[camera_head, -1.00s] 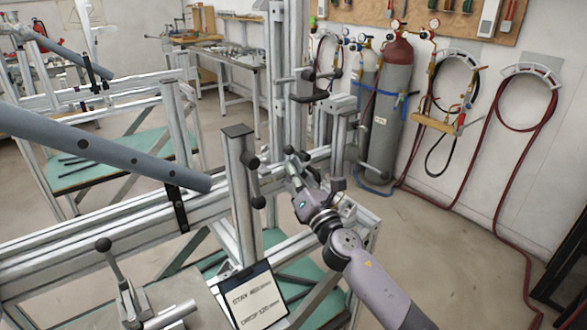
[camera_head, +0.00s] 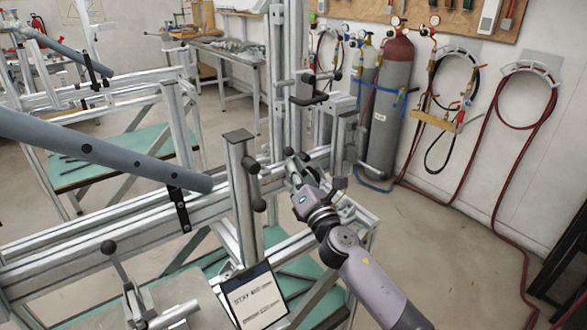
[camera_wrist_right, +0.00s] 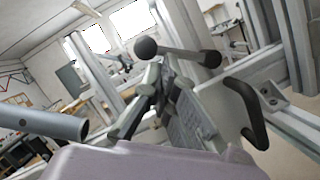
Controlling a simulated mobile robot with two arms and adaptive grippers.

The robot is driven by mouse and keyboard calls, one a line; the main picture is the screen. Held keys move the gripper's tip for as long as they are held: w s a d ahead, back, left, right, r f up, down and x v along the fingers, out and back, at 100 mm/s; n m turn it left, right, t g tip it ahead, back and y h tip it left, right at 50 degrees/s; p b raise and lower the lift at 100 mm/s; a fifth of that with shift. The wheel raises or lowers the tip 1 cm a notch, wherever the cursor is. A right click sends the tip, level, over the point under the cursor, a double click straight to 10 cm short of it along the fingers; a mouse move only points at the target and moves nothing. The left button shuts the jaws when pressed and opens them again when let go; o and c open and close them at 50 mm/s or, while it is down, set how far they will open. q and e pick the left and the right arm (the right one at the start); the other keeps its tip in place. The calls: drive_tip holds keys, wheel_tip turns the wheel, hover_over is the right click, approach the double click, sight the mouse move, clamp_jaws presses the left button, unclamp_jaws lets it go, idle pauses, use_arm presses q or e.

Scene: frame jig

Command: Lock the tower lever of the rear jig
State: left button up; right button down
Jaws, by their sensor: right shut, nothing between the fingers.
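A jig of aluminium profiles (camera_head: 110,228) spans the front of the head view, with an upright tower (camera_head: 243,205) near the middle. My right gripper (camera_head: 291,166) is shut and empty, its tips beside a short lever with a black ball knob (camera_head: 289,151). Which jig is the rear one is unclear. My left gripper is not in view.
A grey tube (camera_head: 90,145) crosses the jig at left. A black hooked handle (camera_head: 310,98) sits on the tall post; another black handle (camera_wrist_right: 250,112) is right of the fingers. A sign (camera_head: 255,295) stands in front.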

drive_tip(key=r+m+h+p, duration=0.1)
drive_tip(key=m+p, duration=0.2)
drive_tip(key=w+d+r+m+g+h+p, duration=0.1)
drive_tip(key=r+m+p, duration=0.1)
drive_tip(key=m+p, duration=0.1)
drive_tip(key=d+r+m+h+p, duration=0.1)
drive_tip(key=m+p, duration=0.2)
drive_tip(key=p, duration=0.2)
drive_tip(key=shift+w+r, duration=0.15)
drive_tip(key=shift+w, duration=0.05)
idle(0.4)
drive_tip(key=shift+w+d+r+p, duration=0.15)
drive_tip(key=shift+p, duration=0.3)
idle(0.5)
idle(0.4)
